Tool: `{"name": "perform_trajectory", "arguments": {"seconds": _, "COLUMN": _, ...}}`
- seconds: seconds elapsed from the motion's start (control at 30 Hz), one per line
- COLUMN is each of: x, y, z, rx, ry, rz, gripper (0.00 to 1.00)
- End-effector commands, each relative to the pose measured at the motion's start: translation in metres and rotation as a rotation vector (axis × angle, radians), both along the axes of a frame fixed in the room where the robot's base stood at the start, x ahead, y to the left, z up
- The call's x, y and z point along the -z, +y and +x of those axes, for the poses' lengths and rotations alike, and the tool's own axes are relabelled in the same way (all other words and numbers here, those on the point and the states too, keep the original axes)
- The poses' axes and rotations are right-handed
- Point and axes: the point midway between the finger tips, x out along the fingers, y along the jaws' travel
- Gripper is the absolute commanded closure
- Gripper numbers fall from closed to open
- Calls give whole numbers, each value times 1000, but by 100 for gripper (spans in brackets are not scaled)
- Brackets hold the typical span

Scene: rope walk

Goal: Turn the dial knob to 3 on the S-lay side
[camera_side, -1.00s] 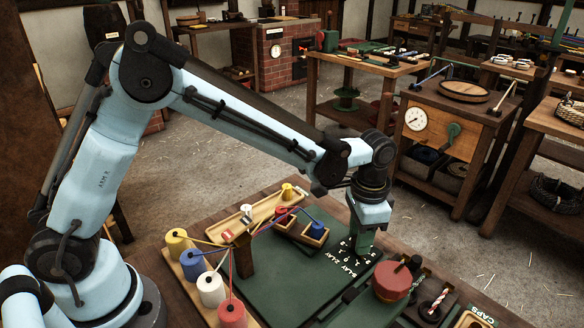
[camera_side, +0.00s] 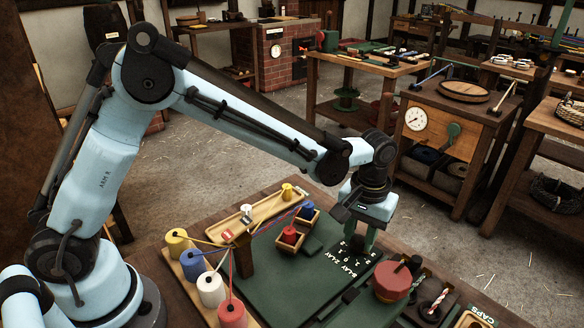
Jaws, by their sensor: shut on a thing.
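My gripper (camera_side: 358,243) points down over the dial on the green board (camera_side: 283,278), its jaws shut on the dial knob. The gripper hides the knob and any pointer, so the reading cannot be told. White dial marks and S-lay and Z-lay lettering (camera_side: 362,260) show around and in front of the jaws, too small to read surely. A red spool (camera_side: 290,235) and a blue spool (camera_side: 306,212) sit in wooden holders left of the gripper, the blue one farther back.
A post (camera_side: 243,256) gathers strands from yellow, blue, white and red spools (camera_side: 211,289) at the left. A red round piece with a dark handle (camera_side: 391,282) stands close to the right of the dial.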

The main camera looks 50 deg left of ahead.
Motion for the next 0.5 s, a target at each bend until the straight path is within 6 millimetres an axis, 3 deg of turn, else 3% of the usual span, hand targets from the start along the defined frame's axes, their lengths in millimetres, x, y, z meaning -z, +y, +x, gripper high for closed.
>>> {"name": "perform_trajectory", "arguments": {"seconds": 0.5, "x": 0, "y": 0, "z": -1, "rx": -102, "ry": 5, "rz": 1, "gripper": 97}}
